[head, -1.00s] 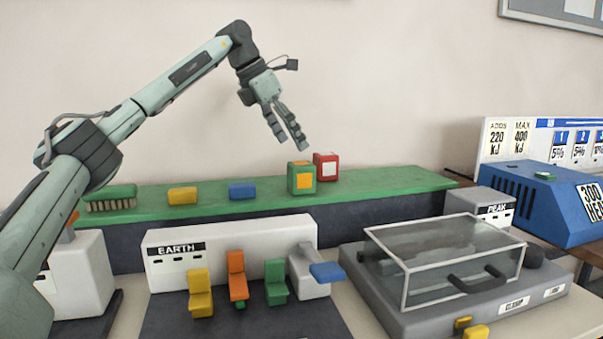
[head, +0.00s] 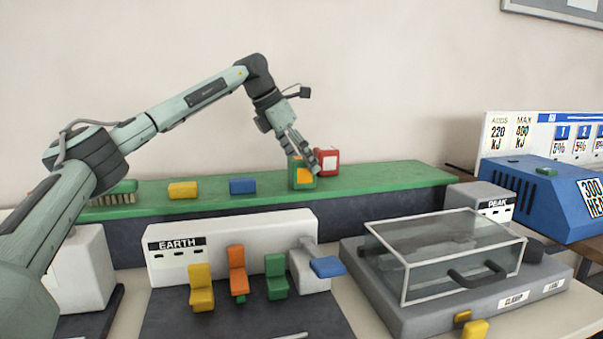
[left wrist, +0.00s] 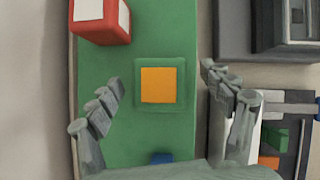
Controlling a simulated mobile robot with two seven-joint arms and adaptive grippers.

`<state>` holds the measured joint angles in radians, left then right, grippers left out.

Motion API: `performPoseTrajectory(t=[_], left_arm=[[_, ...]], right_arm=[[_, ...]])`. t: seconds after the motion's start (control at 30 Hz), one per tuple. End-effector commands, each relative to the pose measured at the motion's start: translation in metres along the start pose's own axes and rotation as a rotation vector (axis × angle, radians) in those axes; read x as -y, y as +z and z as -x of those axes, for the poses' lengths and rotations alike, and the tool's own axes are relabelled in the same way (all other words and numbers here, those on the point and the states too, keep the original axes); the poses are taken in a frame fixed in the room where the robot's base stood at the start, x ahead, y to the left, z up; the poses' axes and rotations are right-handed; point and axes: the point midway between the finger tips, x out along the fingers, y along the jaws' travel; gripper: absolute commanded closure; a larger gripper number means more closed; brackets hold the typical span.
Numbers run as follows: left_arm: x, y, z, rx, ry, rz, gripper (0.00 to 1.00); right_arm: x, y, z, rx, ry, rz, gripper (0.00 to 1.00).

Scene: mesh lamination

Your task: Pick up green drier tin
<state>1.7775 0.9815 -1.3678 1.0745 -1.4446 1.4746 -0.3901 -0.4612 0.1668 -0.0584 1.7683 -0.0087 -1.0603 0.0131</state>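The green tin (head: 301,178) with an orange label stands on the green shelf, partly hidden behind my left gripper in the head view. In the left wrist view the green tin (left wrist: 160,84) shows from above, its orange top face between the two finger sets. My left gripper (head: 303,162) is open, its fingers angled down at the tin. In the left wrist view the left gripper's fingers (left wrist: 163,85) stand apart on either side of the tin, with a gap on both sides. My right gripper is not in view.
A red tin (head: 327,161) stands close beside the green tin. A blue block (head: 243,186), a yellow block (head: 183,190) and a green brush (head: 115,194) sit left on the green shelf (head: 395,189). A clear-lidded grey press (head: 405,312) stands in front at right.

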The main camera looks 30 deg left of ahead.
Motion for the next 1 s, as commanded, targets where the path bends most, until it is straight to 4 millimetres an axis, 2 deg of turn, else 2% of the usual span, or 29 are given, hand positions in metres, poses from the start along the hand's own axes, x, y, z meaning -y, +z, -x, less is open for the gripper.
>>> performPoseTrajectory(t=[0.07,0.5,0.83,1.0], left_arm=[[0.000,0.000,0.000,0.000,0.000,0.000,0.30],[0.000,0.000,0.000,-0.001,0.000,0.000,0.84],[0.000,0.002,0.003,0.001,0.000,-0.001,0.86],[0.001,0.012,0.018,0.005,-0.001,-0.001,0.86]], right_arm=[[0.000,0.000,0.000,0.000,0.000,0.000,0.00],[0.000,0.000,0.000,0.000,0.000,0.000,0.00],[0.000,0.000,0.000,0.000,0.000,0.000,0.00],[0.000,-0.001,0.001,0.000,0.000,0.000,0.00]])
